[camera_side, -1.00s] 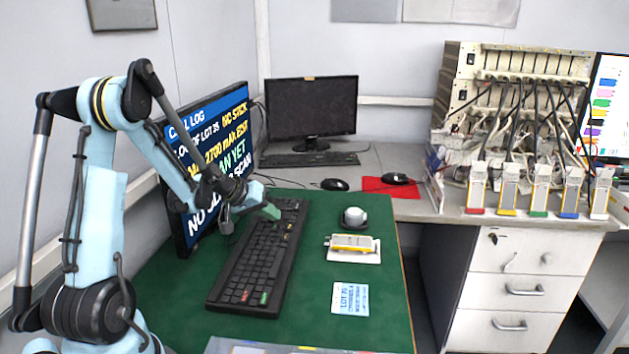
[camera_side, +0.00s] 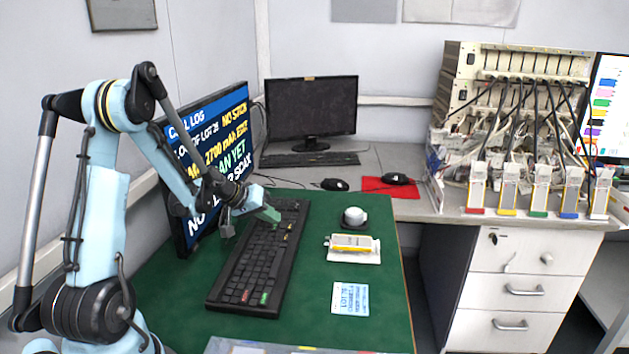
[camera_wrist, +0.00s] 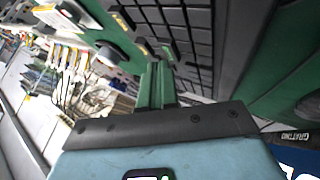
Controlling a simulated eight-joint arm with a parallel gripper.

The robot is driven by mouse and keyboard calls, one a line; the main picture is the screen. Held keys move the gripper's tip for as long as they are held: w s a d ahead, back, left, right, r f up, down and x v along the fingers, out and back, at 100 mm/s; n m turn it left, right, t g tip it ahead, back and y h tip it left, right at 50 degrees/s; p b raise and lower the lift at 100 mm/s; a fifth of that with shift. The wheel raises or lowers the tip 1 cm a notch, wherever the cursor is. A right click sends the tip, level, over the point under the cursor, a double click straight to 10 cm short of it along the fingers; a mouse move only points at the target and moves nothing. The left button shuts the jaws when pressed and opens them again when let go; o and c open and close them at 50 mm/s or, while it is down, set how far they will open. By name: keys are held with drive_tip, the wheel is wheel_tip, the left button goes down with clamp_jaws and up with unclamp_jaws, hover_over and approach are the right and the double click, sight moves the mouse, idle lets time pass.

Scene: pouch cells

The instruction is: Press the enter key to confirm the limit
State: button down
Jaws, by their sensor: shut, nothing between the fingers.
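The black keyboard (camera_side: 262,262) lies lengthwise on the green mat. It has a red key (camera_side: 245,296) and a green key (camera_side: 264,297) at its near end, and a few yellow-marked keys (camera_side: 290,227) toward the far end. I cannot read which key is enter. My gripper (camera_side: 272,215), with green fingers, is shut and empty over the far left part of the keyboard. I cannot tell whether its tips touch a key. In the wrist view the shut fingers (camera_wrist: 156,85) point toward the keyboard (camera_wrist: 165,35), near its edge and some marked keys.
A tilted monitor (camera_side: 212,140) with a cell log stands left of the keyboard, close to my arm. Right of it on the green mat (camera_side: 385,310) are a round dark-and-white item (camera_side: 354,217), a yellow-and-silver cell (camera_side: 352,243) and a lot card (camera_side: 350,299).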

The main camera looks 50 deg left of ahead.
drive_tip(key=shift+f, duration=0.4)
idle(0.4)
idle(0.4)
drive_tip(key=shift+r, duration=0.85)
drive_tip(key=shift+r, duration=2.5)
